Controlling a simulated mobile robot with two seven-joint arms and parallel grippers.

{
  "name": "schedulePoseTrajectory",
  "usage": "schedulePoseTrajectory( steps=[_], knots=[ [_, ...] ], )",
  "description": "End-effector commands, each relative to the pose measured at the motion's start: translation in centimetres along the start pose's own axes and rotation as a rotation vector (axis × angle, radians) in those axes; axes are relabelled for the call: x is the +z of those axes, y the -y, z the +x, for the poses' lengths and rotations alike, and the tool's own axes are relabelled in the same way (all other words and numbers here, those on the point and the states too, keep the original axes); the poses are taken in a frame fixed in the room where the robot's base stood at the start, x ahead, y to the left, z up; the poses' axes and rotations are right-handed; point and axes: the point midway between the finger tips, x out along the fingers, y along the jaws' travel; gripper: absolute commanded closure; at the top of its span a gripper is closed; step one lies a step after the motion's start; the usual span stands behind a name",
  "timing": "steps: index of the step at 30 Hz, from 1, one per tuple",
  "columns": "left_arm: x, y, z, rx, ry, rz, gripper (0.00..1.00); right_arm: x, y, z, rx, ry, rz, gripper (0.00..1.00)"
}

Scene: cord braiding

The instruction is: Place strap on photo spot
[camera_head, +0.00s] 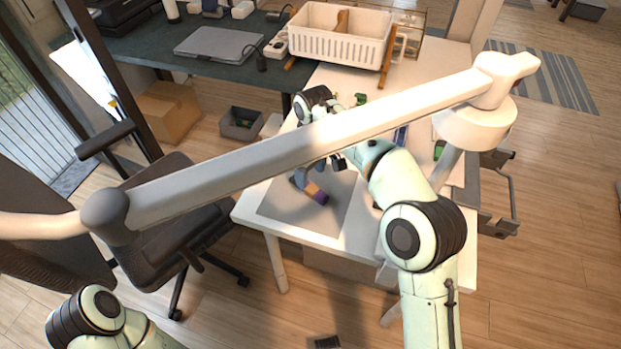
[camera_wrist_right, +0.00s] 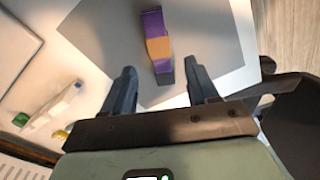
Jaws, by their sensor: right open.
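The strap (camera_wrist_right: 158,45), a short purple band with an orange middle section, rests on a grey square mat (camera_wrist_right: 100,45) on the white table. In the head view this gripper (camera_head: 319,171) is partly hidden. My left gripper is out of view.
A long pale jointed boom (camera_head: 300,150) crosses the head view in front of the table. A white basket (camera_head: 330,40) stands at the back. A black chair (camera_head: 165,210) is to the left. In the wrist view, small green and white items lie left of the mat.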

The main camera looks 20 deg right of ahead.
Motion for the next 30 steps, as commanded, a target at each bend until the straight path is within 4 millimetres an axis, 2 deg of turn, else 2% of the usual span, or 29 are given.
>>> schedulePoseTrajectory(
  steps=[1, 3, 9, 15, 30],
  knots=[
    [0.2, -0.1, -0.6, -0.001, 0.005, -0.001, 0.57, -0.1, 0.0, -1.6, 0.002, -0.004, 0.0, 0.41],
    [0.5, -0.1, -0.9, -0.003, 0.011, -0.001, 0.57, -0.1, 0.0, -3.0, 0.002, -0.004, 0.0, 0.41],
    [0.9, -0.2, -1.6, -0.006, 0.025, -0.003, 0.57, -0.1, 0.0, -5.9, 0.001, -0.001, 0.0, 0.41],
    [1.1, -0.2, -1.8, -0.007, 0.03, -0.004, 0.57, 0.0, 0.0, -6.7, 0.0, 0.0, 0.0, 0.41],
    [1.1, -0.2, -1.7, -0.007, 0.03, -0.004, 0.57, 0.0, 0.0, -6.6, 0.0, 0.001, 0.0, 0.41]
  ],
)
